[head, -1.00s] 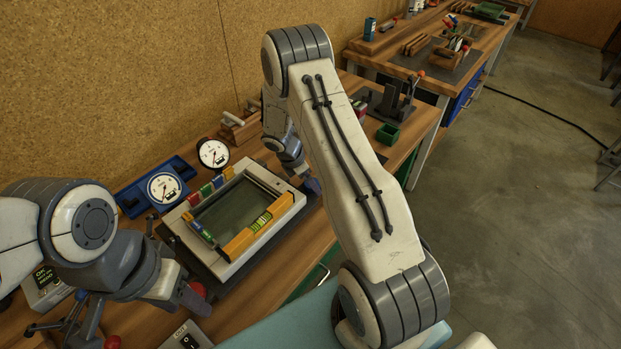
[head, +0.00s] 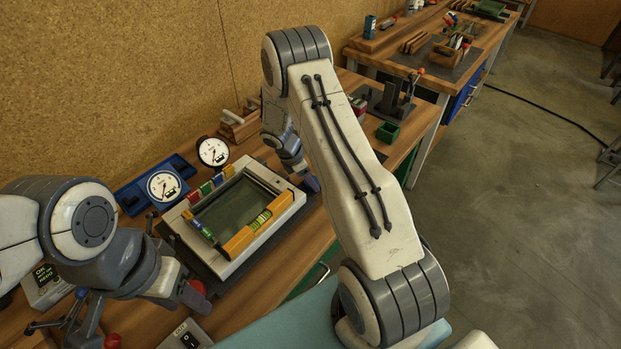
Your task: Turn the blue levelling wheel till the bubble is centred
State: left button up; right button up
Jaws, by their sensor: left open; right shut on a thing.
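The tilting glass frame (head: 193,258) lies on the bench, a pale frame around a dark glass pane (head: 232,208). A yellow level with a green vial (head: 260,222) lies along its near right side; the bubble is too small to place. A smaller level (head: 201,229) lies on the left side. My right gripper (head: 312,184) is at the frame's right corner, shut, apparently on the blue levelling wheel; the wheel itself cannot be made out there. My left gripper (head: 197,294) is open and empty, left of the frame's near corner.
Two white dial gauges (head: 163,186) stand behind the frame, one in a blue tray (head: 133,197). A switch box (head: 186,338) and a small display box (head: 44,283) are at the near left. A green bin (head: 387,132) stands farther along the bench. My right arm covers the bench right of the frame.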

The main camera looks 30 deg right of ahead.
jog(key=m+g+b, duration=0.1)
jog(key=m, duration=0.2)
jog(key=shift+w, duration=0.2)
jog(key=m+g+y+b, duration=0.1)
jog(key=m, duration=0.2)
jog(key=shift+d+f+m+b, duration=0.1)
jog(key=shift+m+b, duration=0.3)
jog(key=m+g+y+b, duration=0.1)
jog(key=m, duration=0.2)
jog(key=shift+w+m+b, duration=0.15)
jog(key=shift+m+b, duration=0.15)
jog(key=shift+d+m+g+y+b, duration=0.15)
jog(key=shift+m+y+b, duration=0.15)
jog(key=shift+m, duration=0.5)
jog(key=shift+m+g+y+b, duration=0.2)
jog(key=shift+m+y, duration=0.2)
jog(key=shift+m, duration=0.4)
jog(key=shift+r, duration=0.2)
jog(key=o, duration=1.4)
jog(key=shift+c, duration=0.2)
